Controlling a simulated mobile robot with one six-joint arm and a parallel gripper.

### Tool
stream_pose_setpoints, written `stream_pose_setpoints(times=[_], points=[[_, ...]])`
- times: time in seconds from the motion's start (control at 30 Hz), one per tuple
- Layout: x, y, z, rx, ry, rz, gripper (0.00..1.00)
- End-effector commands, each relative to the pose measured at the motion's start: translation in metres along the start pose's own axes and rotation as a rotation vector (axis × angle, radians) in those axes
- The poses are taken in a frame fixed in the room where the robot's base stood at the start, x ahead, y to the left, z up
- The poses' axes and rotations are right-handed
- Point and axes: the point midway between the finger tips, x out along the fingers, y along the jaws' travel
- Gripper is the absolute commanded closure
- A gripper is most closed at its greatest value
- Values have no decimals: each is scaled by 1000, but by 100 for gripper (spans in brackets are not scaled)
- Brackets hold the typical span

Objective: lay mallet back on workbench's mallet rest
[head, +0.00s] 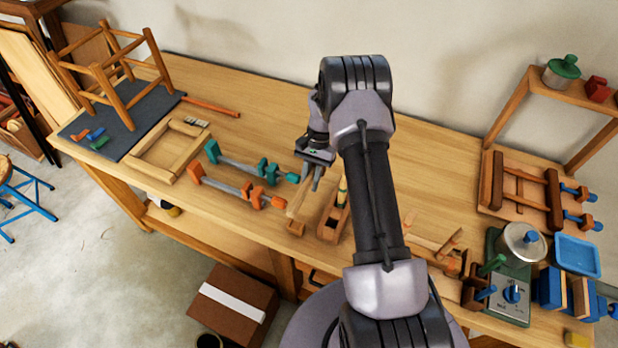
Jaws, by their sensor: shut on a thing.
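My gripper (312,179) is over the middle of the workbench (260,115), jaws pointing down and shut on a light wooden bar. This appears to be the handle of the mallet (296,228), whose blocky end points toward the bench's front edge. My wrist hides the handle's upper end. I cannot tell whether the mallet touches the bench top. A wooden piece with raised parts (448,242) lies right of my arm, partly hidden; I cannot tell whether it is the mallet rest.
Clamps with orange (195,174) and teal (212,151) ends lie left of the mallet. A wooden plane (334,216) stands close on its right. A stool frame (122,75) is at the far left. A green grinder-like device (510,285) and a blue tray (577,256) are at right.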

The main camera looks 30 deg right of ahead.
Motion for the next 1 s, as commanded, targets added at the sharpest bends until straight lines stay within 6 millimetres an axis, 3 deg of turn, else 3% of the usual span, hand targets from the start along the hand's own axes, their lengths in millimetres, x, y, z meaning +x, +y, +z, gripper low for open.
stream_pose_setpoints(times=[0.53, 1.0], points=[[68, 0, -27, -1, 0, -1, 100], [74, 0, -29, -1, 1, -1, 100]])
